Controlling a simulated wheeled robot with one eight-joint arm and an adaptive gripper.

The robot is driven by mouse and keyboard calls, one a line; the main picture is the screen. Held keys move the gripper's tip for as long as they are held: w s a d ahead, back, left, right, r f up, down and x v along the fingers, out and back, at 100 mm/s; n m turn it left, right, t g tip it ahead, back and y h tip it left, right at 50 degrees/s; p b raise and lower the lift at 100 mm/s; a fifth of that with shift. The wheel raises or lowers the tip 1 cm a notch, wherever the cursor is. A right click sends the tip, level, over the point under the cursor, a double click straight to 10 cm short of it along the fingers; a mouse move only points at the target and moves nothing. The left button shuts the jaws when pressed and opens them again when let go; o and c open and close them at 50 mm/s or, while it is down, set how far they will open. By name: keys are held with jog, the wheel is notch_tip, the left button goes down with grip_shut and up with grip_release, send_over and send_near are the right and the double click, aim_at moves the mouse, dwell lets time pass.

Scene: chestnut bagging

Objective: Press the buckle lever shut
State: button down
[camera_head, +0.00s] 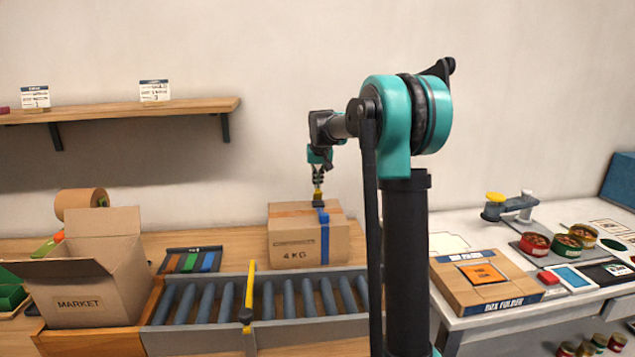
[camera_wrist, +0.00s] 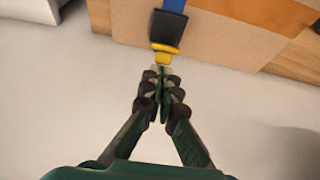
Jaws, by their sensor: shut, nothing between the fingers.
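The cardboard box (camera_head: 284,244) marked 4 KG stands behind the roller conveyor, with a blue strap (camera_head: 325,243) over its top and front. A black buckle (camera_head: 319,203) sits on the strap at the top of the box. Its yellow lever (camera_head: 317,193) stands up from the buckle in the head view. My gripper (camera_head: 318,181) is above the lever, pointing down. In the wrist view the shut, empty fingers (camera_wrist: 161,72) end right at the yellow lever (camera_wrist: 163,57), beside the black buckle (camera_wrist: 166,30). I cannot tell whether they touch it.
The roller conveyor (camera_head: 207,276) runs in front of the box, with a yellow bar (camera_head: 250,285) across it. An open MARKET carton (camera_head: 90,290) stands at the left. A box folder board (camera_head: 450,283) and tins (camera_head: 535,244) are on the white table at right.

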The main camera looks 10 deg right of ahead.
aim_at(318, 192)
jog(key=shift+s+t, duration=0.3)
jog(key=shift+t, duration=0.1)
jog(key=s+t, duration=0.1)
jog(key=s+f+t, duration=0.1)
jog(key=t, duration=0.1)
jog(key=shift+s, duration=0.2)
jog(key=t, duration=0.1)
jog(key=s+t, duration=0.1)
jog(key=t, duration=0.1)
jog(key=shift+s+f, duration=0.25)
jog(key=shift+f, duration=0.15)
jog(key=s+f+t, duration=0.1)
jog(key=t, duration=0.2)
jog(key=shift+s+f, duration=0.1)
jog(key=shift+f, duration=0.1)
jog(key=shift+r, duration=0.1)
jog(key=shift+w, duration=0.9)
